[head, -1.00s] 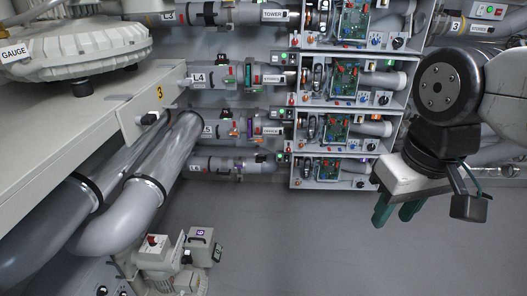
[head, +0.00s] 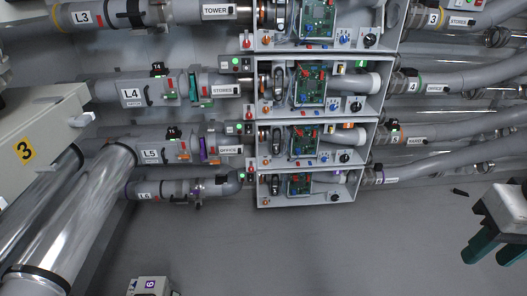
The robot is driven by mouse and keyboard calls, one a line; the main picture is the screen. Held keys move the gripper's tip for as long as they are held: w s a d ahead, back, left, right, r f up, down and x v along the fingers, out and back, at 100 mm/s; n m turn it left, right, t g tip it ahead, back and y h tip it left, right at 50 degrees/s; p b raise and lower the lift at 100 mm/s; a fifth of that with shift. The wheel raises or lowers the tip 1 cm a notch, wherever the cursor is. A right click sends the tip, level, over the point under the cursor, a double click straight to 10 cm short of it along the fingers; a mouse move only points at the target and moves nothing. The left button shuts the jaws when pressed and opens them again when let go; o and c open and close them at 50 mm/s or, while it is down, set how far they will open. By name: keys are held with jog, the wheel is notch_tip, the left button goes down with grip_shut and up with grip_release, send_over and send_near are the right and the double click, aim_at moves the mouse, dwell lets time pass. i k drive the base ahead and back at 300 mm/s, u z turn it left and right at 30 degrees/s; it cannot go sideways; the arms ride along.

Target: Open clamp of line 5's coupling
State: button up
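Line 5's pipe (head: 118,152), with the label L5 (head: 150,154), runs across the left into the third cabinet bay down. On the right, a grey joint with a label 5 (head: 396,139) sits on the line leaving that bay. Which fitting is the coupling clamp, and whether it is shut, is too small to tell. My gripper (head: 494,251) is at the lower right, empty, its teal fingers apart, well away from line 5.
Lines L3 (head: 83,17), L4 (head: 131,94) and L6 (head: 146,196) run above and below. The cabinet (head: 373,105) holds circuit boards and knobs. Large shiny pipes (head: 82,212) and a beige housing (head: 50,115) block the left.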

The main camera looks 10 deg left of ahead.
aim_at(212, 161)
jog(key=z, duration=0.25)
jog(key=i, duration=1.5)
jog(key=u, duration=1.2)
jog(key=i, duration=0.6)
jog(key=u, duration=0.7)
